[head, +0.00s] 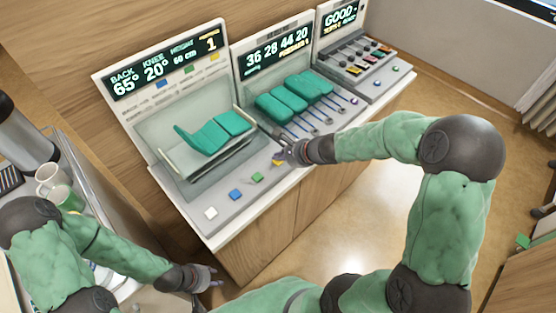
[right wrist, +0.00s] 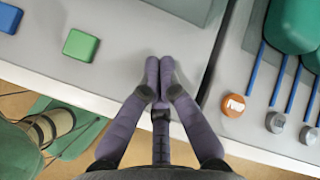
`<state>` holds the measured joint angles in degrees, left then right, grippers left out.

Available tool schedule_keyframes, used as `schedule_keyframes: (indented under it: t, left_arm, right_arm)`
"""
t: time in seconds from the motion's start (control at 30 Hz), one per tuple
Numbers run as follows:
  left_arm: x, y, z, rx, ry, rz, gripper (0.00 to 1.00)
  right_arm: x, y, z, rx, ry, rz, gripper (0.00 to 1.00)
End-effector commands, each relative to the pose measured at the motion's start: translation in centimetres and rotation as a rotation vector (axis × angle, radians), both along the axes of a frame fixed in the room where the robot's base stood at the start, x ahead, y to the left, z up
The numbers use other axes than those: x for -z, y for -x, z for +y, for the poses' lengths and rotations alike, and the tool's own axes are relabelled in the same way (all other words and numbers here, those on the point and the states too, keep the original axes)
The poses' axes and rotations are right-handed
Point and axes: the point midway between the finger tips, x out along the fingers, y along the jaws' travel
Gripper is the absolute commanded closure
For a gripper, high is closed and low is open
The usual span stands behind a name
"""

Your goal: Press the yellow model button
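The first console (head: 185,110) holds a small teal bed model. Along its front edge is a row of square buttons: white (head: 211,213), blue (head: 235,194), green (head: 257,177), then a yellow one (head: 277,161) mostly hidden by my right gripper (head: 281,143). In the right wrist view, my right gripper (right wrist: 160,64) has its fingertips together and empty, over the console's front edge right of the green button (right wrist: 80,46). The fingers hide the yellow button there, and contact cannot be told. My left gripper (head: 217,277) is open and empty, low in front of the console.
The middle console (head: 282,60) has teal cushions, blue rods and round knobs. An orange round button (right wrist: 233,105) sits right of my right fingers. A third console (head: 340,30) stands further right. A side table at left bears a mug (head: 48,178) and a flask (head: 22,135).

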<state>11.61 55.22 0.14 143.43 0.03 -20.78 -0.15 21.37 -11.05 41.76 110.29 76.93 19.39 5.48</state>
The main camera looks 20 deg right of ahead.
Motion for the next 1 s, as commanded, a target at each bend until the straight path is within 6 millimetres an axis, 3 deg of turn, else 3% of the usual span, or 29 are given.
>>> schedule_keyframes:
  t: [1.0]
  left_arm:
    - [0.87,0.0,0.0,0.0,0.0,0.0,0.6]
  right_arm:
    - [0.78,0.01,0.01,-0.001,0.0,0.001,1.0]
